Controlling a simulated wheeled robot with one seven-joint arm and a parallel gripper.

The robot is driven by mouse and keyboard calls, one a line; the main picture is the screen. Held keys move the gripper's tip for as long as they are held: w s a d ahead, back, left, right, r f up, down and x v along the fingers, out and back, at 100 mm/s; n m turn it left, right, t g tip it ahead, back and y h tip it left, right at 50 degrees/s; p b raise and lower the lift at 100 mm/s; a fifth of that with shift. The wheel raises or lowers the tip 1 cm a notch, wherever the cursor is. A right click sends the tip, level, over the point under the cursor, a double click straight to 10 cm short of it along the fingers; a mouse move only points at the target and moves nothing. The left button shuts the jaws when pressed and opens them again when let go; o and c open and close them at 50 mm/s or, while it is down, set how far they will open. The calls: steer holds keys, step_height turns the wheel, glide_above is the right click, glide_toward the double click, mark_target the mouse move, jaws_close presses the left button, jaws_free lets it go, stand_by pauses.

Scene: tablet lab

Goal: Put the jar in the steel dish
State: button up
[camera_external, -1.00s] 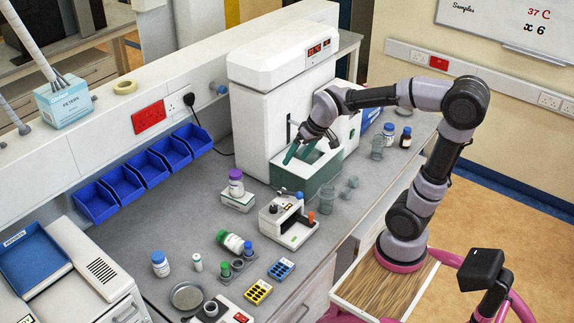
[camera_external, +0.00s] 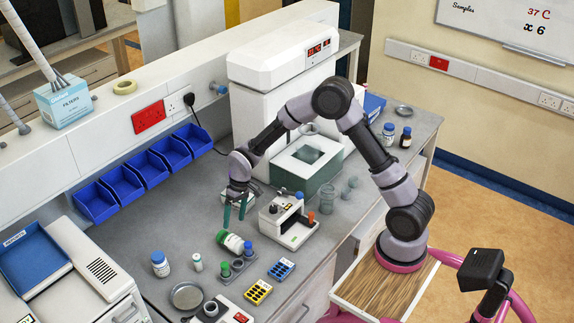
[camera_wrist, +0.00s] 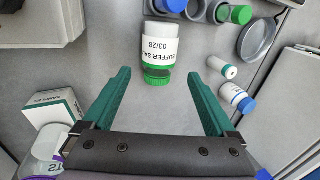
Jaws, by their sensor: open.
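The jar (camera_external: 234,243), white-labelled with a green lid, lies on its side on the grey bench. In the wrist view the jar (camera_wrist: 161,50) has its lid towards my gripper and its label reads "BUFFER SAL…". My gripper (camera_external: 235,219) is open and empty, with green fingers pointing down, behind and above the jar. In the wrist view my gripper (camera_wrist: 159,76) has its fingertips spread to either side of the lid end, apart from it. The round steel dish (camera_external: 187,296) sits near the bench front, left of the jar; it also shows in the wrist view (camera_wrist: 257,42).
A tube rack (camera_external: 237,265) stands close beside the jar. A white instrument (camera_external: 290,222) is to its right. A blue-capped bottle (camera_external: 160,264) and a small vial (camera_external: 197,263) stand to its left. Another shallow metal dish (camera_external: 403,110) is at the far right.

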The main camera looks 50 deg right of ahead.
mark_target(231, 234)
steer(key=x, duration=0.9)
steer(key=shift+w+f, duration=0.2)
steer(key=shift+w, duration=0.05)
jaws_close()
steer(key=v, duration=0.3)
steer(key=a+v, duration=0.1)
steer(key=v, duration=0.2)
steer(key=a+v, duration=0.1)
steer(key=v, duration=0.2)
steer(key=shift+w+d+r, duration=0.1)
steer(key=shift+w+r, duration=0.05)
steer(key=shift+r, duration=0.55)
steer(key=d+r+m, duration=0.2)
steer(key=d+r, duration=0.2)
steer(key=d, duration=0.8)
steer(key=w+d+r+m+t, duration=0.1)
steer(key=d+r, duration=0.4)
steer(key=d, duration=0.8)
steer(key=shift+w+r+m, duration=0.25)
steer(key=shift+m, duration=0.15)
